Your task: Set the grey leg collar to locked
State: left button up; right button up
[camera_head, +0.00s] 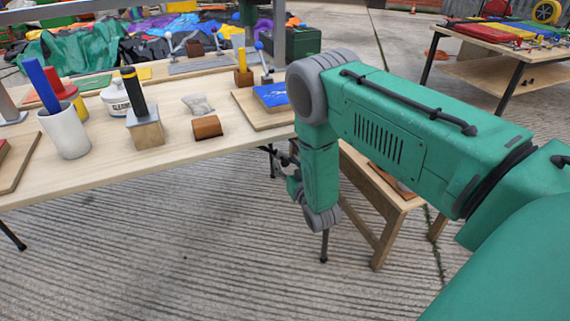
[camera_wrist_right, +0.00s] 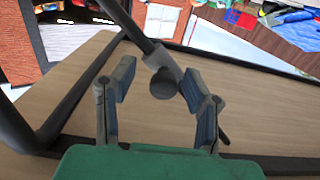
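The grey leg collar (camera_wrist_right: 164,84) shows in the right wrist view as a short, dark grey cylinder on a slanting grey leg bar (camera_wrist_right: 143,35). Its setting cannot be read from here. My right gripper (camera_wrist_right: 157,76) is open, with one finger on each side of the collar in the picture. I see no clear contact, and the depth between them is uncertain. In the head view my right gripper (camera_head: 294,184) is low, beside the table's edge near a folding leg, partly hidden by my arm. The collar cannot be made out there. My left gripper is not in view.
The wooden table (camera_head: 90,180) holds a white cup (camera_head: 64,132), a bottle (camera_head: 117,97), wooden blocks and boards. A small wooden stand (camera_head: 385,215) is just behind my right forearm. Dark leg bars (camera_wrist_right: 80,105) cross the wrist view. Concrete floor in front is clear.

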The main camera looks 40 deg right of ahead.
jog(key=shift+s, duration=0.1)
jog(key=v, duration=1.1)
jog(key=shift+s, duration=0.35)
jog(key=shift+f, duration=0.1)
